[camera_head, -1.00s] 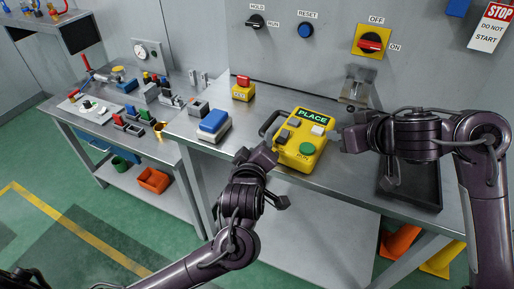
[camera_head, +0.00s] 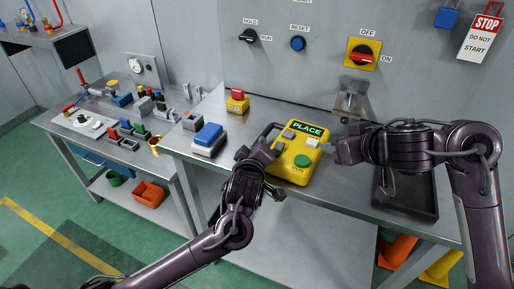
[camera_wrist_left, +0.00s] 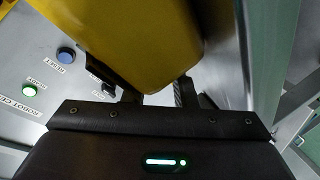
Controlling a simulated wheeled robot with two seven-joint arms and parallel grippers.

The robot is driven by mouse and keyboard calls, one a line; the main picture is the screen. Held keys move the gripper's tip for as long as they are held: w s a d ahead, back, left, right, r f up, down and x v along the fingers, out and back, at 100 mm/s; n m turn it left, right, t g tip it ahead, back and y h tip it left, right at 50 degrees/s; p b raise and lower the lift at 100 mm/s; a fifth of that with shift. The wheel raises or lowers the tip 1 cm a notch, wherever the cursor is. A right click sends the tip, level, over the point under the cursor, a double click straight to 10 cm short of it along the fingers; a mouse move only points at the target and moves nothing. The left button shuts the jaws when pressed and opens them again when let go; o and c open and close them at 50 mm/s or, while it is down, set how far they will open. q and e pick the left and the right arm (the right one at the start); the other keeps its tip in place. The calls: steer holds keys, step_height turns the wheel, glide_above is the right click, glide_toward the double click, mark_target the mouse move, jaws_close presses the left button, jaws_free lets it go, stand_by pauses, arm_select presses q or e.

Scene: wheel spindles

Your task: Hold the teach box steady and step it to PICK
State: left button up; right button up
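The yellow teach box (camera_head: 285,166) is at the front of the steel bench in the head view. Its display reads PLACE, and it has a green button, grey and white keys and a dark handle at its left. My left gripper (camera_head: 265,151) is at the box's left side. In the left wrist view its fingers (camera_wrist_left: 158,94) sit at the yellow body's edge, seemingly closed on it; the contact is partly hidden. My right gripper (camera_head: 338,151) is just right of the box, apparently apart from it. Its finger opening is not clear.
A yellow box with a red button (camera_head: 237,102) and a blue-topped block (camera_head: 208,137) stand left of the teach box. A dark tray (camera_head: 410,198) lies at right, under my right arm. The wall panel carries a red-and-yellow switch (camera_head: 363,53).

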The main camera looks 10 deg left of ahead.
arm_select(q)
jaws_close()
steer(key=shift+f, duration=0.1)
stand_by(0.9)
arm_select(e)
jaws_close()
